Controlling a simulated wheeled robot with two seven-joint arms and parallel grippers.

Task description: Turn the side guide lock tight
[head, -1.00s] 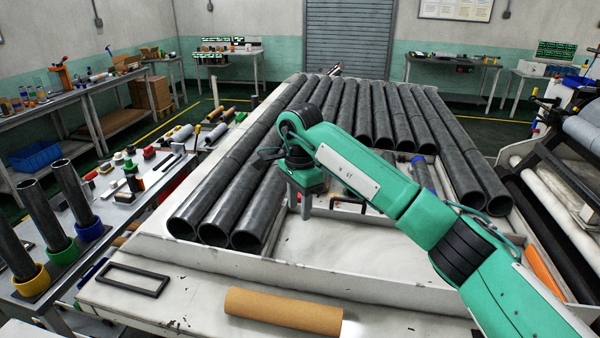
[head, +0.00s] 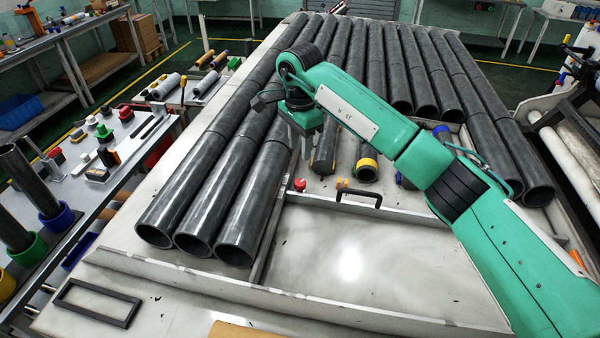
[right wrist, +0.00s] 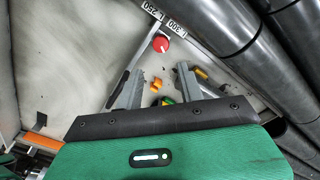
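A small red knob (head: 300,184), which looks like the side guide lock, stands on the light guide rail (head: 268,228) beside the dark rollers. In the right wrist view the red knob (right wrist: 161,43) lies just beyond the fingertips, near labels that seem to read L 250 and L 300. My right gripper (head: 305,150) points down above and slightly behind the knob in the head view. Its two fingers (right wrist: 160,74) are apart, with nothing between them, and do not touch the knob. My left gripper is not in view.
Dark rollers (head: 210,190) lie close to the left of the rail. The white bed (head: 360,255) in front is clear. A side table (head: 95,200) holds small tools.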

